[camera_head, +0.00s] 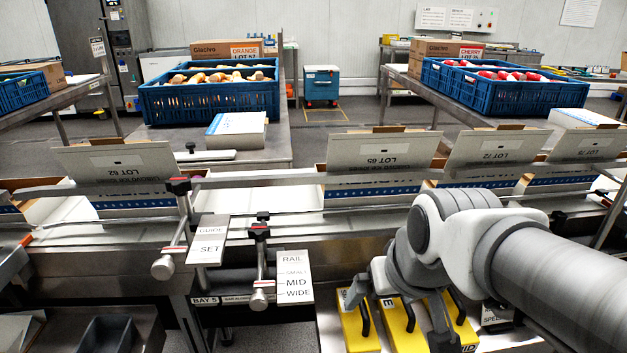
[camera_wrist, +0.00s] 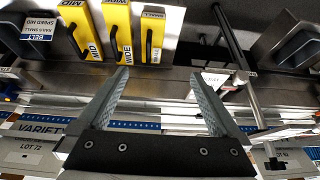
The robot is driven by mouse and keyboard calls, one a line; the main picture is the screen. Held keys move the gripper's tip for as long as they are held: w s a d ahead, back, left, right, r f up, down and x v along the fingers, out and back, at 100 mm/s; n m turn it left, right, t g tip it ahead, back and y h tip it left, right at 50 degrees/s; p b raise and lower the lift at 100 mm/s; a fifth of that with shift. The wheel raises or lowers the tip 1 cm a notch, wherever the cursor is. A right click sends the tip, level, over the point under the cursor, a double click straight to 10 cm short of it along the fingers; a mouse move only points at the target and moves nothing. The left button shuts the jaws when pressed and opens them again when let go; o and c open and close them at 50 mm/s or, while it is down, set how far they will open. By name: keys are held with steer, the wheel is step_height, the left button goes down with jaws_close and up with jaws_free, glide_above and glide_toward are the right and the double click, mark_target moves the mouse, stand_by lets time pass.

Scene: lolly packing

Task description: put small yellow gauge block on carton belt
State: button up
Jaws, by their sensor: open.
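The small yellow gauge block (camera_head: 356,327) is the leftmost of three yellow blocks at the front in the head view. In the wrist view the same block (camera_wrist: 153,32), with a black handle and a SMALL label, is ahead of the fingertips and apart from them. My gripper (camera_head: 400,313) is open and empty, above and partly in front of the blocks; its two fingers (camera_wrist: 160,76) are spread in the wrist view. The carton belt (camera_head: 262,198) runs across behind the front rail and carries open cartons.
The mid block (camera_head: 404,325) and wide block (camera_head: 455,318) stand beside the small one. A rail sign (camera_head: 294,277), a guide sign (camera_head: 208,240) and clamp knobs (camera_head: 262,296) stand left of my gripper. A carton marked LOT 65 (camera_head: 383,160) stands on the belt. A bare stretch lies left of it.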

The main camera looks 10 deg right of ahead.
steer(key=s+r, duration=0.3)
steer(key=s, duration=0.2)
steer(key=w+d+m+h+p, duration=0.3)
steer(key=w+d+p, duration=0.1)
steer(key=w+d, duration=0.35)
steer(key=n+y+p, duration=0.2)
steer(key=y+p, duration=0.2)
steer(key=y, duration=0.1)
glide_above(358, 311)
steer(key=s+d, duration=0.1)
steer(key=s, duration=0.1)
steer(key=shift+g, duration=0.4)
step_height(358, 311, down, 23)
steer(key=shift+w+r, duration=0.1)
steer(key=shift+r, duration=0.05)
steer(key=b+x, duration=0.1)
steer(key=x, duration=0.1)
steer(key=b+x, duration=0.2)
steer(key=shift+a+f, duration=0.1)
steer(key=shift+f, duration=0.15)
steer(key=shift+f+b, duration=0.3)
steer(key=shift+f, duration=0.05)
